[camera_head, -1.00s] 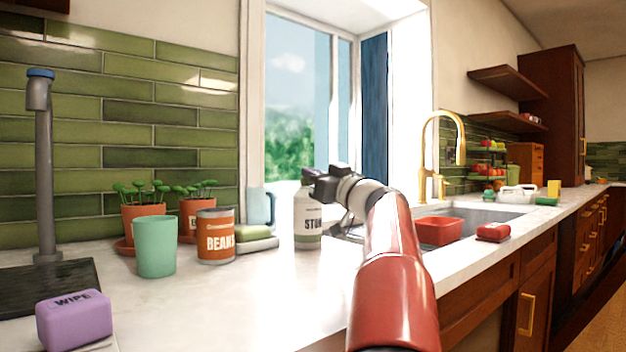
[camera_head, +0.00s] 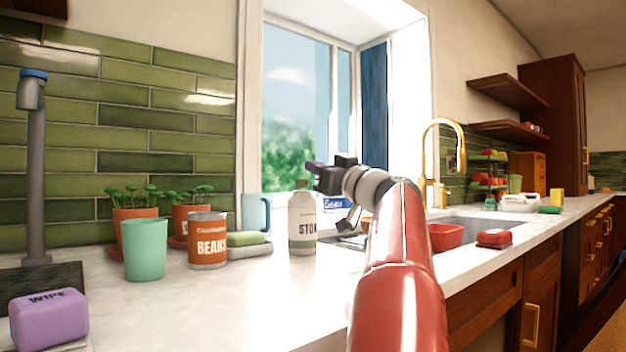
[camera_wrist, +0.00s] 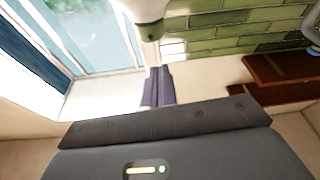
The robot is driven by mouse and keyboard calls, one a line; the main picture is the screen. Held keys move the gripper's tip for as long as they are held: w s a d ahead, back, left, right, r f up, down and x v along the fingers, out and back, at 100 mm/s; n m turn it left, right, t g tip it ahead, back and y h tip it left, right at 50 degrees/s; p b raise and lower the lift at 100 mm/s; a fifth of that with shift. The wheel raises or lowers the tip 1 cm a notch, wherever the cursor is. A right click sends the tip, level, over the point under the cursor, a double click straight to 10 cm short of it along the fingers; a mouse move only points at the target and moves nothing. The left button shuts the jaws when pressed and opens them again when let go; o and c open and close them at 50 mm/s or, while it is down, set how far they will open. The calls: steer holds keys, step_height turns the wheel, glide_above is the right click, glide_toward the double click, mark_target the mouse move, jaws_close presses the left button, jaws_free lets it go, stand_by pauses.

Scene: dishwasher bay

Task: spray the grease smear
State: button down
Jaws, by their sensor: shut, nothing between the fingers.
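My gripper (camera_head: 316,166) is above and just right of a white bottle (camera_head: 302,232) with a dark "STO" label, over the counter by the window. In the wrist view its purple fingers (camera_wrist: 157,88) are together, with nothing between them. The bottle stands upright on the counter; I cannot tell whether it is a sprayer. A blue-labelled item (camera_head: 338,203) shows partly behind my gripper. A pale rounded object (camera_wrist: 146,10) is cut off at the top of the wrist view. I cannot make out a grease smear in either view.
A red tub (camera_head: 446,237), a red block (camera_head: 494,239) and the gold faucet (camera_head: 425,160) are right. The front middle counter (camera_head: 230,305) is clear.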

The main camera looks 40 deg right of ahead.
steer(key=b+v, duration=0.1)
steer(key=v, duration=0.5)
steer(key=shift+s+a+b, duration=0.25)
steer(key=shift+s+b, duration=0.05)
stand_by(2.1)
steer(key=p, duration=0.3)
steer(key=r+p, duration=0.1)
steer(key=p, duration=0.3)
steer(key=shift+w+r, duration=0.15)
steer(key=shift+r, duration=0.15)
steer(key=shift+p, duration=0.35)
steer(key=shift+f, duration=0.35)
steer(key=shift+d+r, duration=0.1)
